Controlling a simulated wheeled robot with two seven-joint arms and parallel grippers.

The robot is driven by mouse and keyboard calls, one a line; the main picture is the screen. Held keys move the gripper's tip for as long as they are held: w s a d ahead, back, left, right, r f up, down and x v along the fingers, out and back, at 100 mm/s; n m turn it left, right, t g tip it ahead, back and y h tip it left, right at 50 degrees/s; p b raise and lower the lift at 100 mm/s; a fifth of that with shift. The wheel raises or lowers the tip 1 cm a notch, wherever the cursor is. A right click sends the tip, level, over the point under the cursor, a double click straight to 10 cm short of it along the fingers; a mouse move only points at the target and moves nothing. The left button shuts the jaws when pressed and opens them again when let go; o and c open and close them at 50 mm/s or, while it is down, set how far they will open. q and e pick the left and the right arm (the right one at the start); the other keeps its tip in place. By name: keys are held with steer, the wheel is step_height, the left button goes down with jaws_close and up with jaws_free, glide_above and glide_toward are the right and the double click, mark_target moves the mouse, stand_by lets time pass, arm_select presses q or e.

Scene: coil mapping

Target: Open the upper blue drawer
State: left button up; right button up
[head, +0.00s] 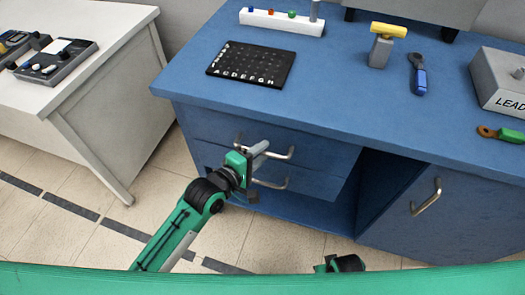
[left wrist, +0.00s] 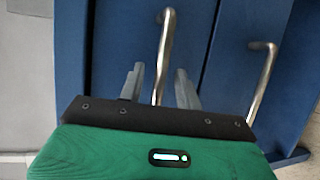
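The upper blue drawer (head: 220,127) is in the front of the blue desk, below its top, and looks shut. Its metal bar handle (head: 290,153) is partly hidden by my left gripper (head: 260,152) in the head view. In the left wrist view, this handle (left wrist: 165,45) runs between the two grey fingers of my left gripper (left wrist: 160,76). The fingers are apart, with a gap on each side of the bar. The lower drawer's handle (head: 275,184) is just below, and to the right in the left wrist view (left wrist: 262,80).
The blue desk top (head: 330,105) holds a black letter board (head: 250,65), a yellow-topped block (head: 385,40) and several other items. A cabinet door handle (head: 426,197) is at the right. A white table (head: 80,85) stands left. The floor before the drawers is clear.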

arm_select(q)
steer(key=shift+w+d+f, duration=0.15)
steer(key=shift+w+d, duration=0.2)
steer(key=shift+w, duration=0.1)
jaws_close()
